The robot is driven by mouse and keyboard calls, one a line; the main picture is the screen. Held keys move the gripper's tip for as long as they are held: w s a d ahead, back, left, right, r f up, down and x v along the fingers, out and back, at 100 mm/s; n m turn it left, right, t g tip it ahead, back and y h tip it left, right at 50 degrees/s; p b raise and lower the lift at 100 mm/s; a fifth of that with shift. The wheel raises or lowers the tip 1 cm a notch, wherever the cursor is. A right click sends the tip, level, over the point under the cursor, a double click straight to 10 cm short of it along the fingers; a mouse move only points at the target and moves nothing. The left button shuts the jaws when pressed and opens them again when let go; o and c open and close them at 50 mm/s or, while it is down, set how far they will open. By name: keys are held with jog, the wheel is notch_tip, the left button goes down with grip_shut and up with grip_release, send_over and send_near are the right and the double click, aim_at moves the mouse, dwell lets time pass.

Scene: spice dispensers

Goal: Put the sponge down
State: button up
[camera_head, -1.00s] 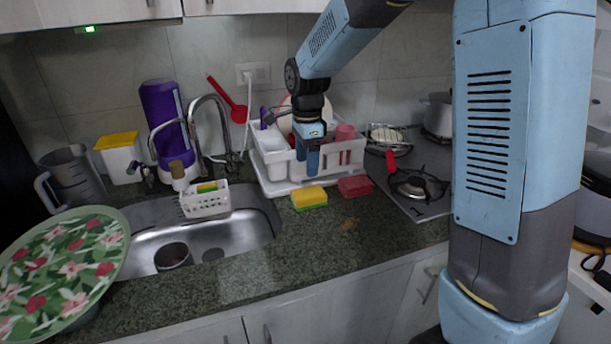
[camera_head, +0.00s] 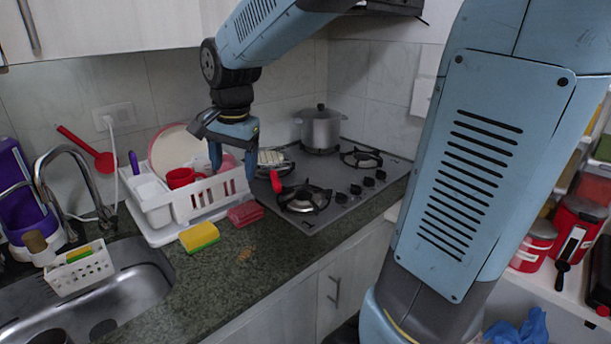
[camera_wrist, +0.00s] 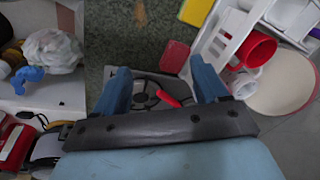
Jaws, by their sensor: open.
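A yellow and green sponge (camera_head: 199,237) lies on the dark granite counter between the sink and the red block. My gripper (camera_head: 233,168) is open and empty, in the air in front of the dish rack's right end, up and right of the sponge in the head view. In the wrist view, my gripper's (camera_wrist: 160,64) two blue fingers stand apart with nothing between them. The sponge's yellow face (camera_wrist: 196,10) shows at the top edge there, beyond the fingers. A second, small yellow-green sponge (camera_head: 79,255) sits in a white caddy at the sink.
A red block (camera_head: 246,213) lies right of the sponge. The white dish rack (camera_head: 205,205) holds a red cup (camera_head: 182,178) and plates. Right of it is the gas hob (camera_head: 345,190) with a pot (camera_head: 320,130). The sink (camera_head: 125,290) is at left. Counter in front of the sponge is clear.

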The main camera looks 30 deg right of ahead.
jog(key=s+d+r+n+t, duration=0.1)
jog(key=s+d+n, duration=0.3)
jog(key=s, duration=0.4)
jog(key=s+d+r+n+t, duration=0.1)
jog(key=s+d+n, duration=0.3)
jog(key=s, duration=0.4)
jog(key=shift+s+d+r+n+t, duration=0.2)
jog(key=shift+d+n+t, duration=0.2)
jog(key=shift+t, duration=0.2)
jog(key=shift+w+a, duration=0.1)
jog(key=shift+w, duration=0.05)
jog(key=shift+c, duration=0.3)
